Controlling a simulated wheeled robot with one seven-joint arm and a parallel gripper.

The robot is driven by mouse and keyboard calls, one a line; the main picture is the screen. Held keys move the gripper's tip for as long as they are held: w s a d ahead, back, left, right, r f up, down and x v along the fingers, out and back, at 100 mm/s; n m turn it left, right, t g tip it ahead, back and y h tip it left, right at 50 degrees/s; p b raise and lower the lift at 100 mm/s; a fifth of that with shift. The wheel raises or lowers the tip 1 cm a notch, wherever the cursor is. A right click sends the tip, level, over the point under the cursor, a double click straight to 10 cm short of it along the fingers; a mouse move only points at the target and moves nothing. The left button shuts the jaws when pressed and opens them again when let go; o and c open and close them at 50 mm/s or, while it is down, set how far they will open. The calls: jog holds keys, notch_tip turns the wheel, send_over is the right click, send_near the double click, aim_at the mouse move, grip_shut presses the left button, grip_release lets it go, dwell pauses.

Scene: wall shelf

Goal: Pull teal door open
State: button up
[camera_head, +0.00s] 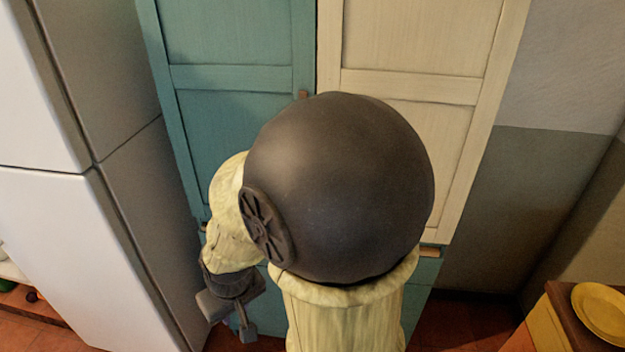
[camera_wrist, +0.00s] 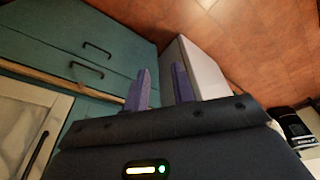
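The teal door (camera_head: 235,100) is the left upper door of a tall cabinet in the head view and looks shut. A small brown knob or handle (camera_head: 304,94) sits near its right edge. My arm hides the door's lower right part. My gripper (camera_head: 246,330) hangs low in front of the cabinet, below the door and apart from it. In the wrist view, its two purple fingers (camera_wrist: 161,70) are spread with nothing between them. I cannot make out the teal door for certain in the wrist view.
A cream door (camera_head: 410,40) adjoins on the right; it also shows in the wrist view (camera_wrist: 22,125). Teal drawers (camera_wrist: 75,45) with dark handles lie below. A white fridge (camera_head: 60,230) stands close on the left. A yellow plate (camera_head: 602,312) rests on furniture at lower right.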

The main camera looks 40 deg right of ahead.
jog(key=w+d+f+m+t+h+b, duration=0.15)
jog(key=w+d+m+t+h, duration=0.4)
jog(key=w, duration=0.85)
jog(key=s+d+r+m+h, duration=0.1)
jog(key=d+r+m+h, duration=0.1)
jog(key=d+h, duration=0.3)
jog(key=s+d+r+m+h, duration=0.1)
jog(key=d+r+m+h, duration=0.2)
jog(key=d, duration=0.5)
jog(key=shift+m+t+h+b, duration=0.4)
jog(key=shift+m+h, duration=0.45)
jog(key=shift+h, duration=0.3)
jog(key=shift+r, duration=0.15)
jog(key=p+x, duration=0.4)
jog(key=x, duration=1.3)
jog(key=shift+d+p, duration=0.15)
jog(key=shift+p, duration=0.15)
